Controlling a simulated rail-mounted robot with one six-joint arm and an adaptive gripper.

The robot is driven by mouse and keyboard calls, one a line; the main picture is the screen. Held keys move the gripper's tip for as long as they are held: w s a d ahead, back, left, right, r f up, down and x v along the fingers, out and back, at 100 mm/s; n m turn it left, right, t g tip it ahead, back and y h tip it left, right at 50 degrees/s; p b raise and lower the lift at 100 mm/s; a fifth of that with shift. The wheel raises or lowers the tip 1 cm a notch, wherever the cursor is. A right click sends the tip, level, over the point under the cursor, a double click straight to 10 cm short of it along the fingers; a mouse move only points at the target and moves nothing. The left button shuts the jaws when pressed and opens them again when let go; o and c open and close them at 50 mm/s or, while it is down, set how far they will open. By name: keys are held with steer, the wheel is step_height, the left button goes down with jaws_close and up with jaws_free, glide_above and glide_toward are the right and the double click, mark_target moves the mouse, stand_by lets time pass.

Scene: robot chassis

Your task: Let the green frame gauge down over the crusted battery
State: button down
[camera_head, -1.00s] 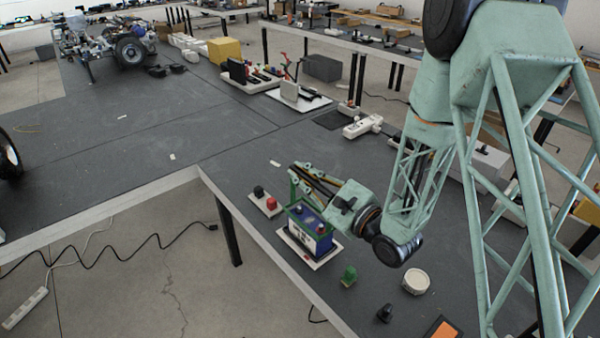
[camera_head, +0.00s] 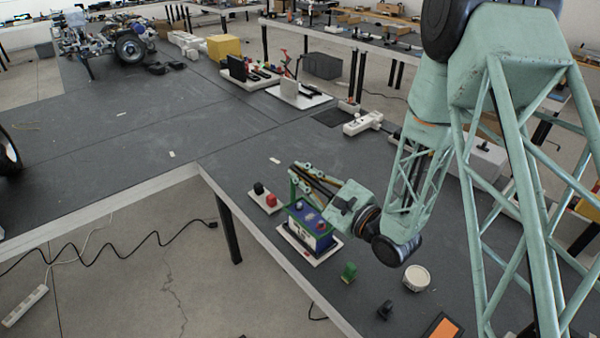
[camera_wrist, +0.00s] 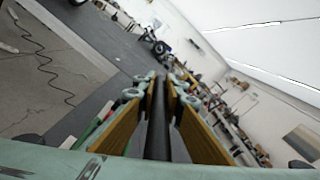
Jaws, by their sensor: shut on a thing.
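The battery (camera_head: 318,243) is a blue and white box with coloured terminals on top. It stands upright on a white board (camera_head: 327,256) near the table's front edge. My gripper (camera_head: 303,176) reaches in from the right above it, lying nearly level, with its fingers shut. In the wrist view, my gripper's tan-padded fingers (camera_wrist: 160,100) flank a dark bar; the battery is not clear there.
A small board with black and red knobs (camera_head: 266,199) stands close left of the battery. A green block (camera_head: 349,272), a white round tub (camera_head: 416,278) and a black knob (camera_head: 384,311) stand to the right. The table behind the gripper is mostly clear.

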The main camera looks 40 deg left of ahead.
mark_target(294, 186)
steer(key=shift+f+b, duration=1.9)
steer(key=shift+f, duration=1.6)
stand_by(1.2)
steer(key=c, duration=2.6)
jaws_free()
steer(key=shift+c, duration=0.2)
steer(key=shift+d, duration=0.1)
steer(key=shift+s+d, duration=0.2)
steer(key=shift+d, duration=0.9)
steer(key=shift+s+d, duration=0.25)
steer(key=shift+d, duration=0.8)
steer(key=shift+s+d, duration=0.2)
steer(key=shift+d, duration=1.25)
steer(key=shift+s, duration=0.1)
steer(key=shift+r, duration=0.1)
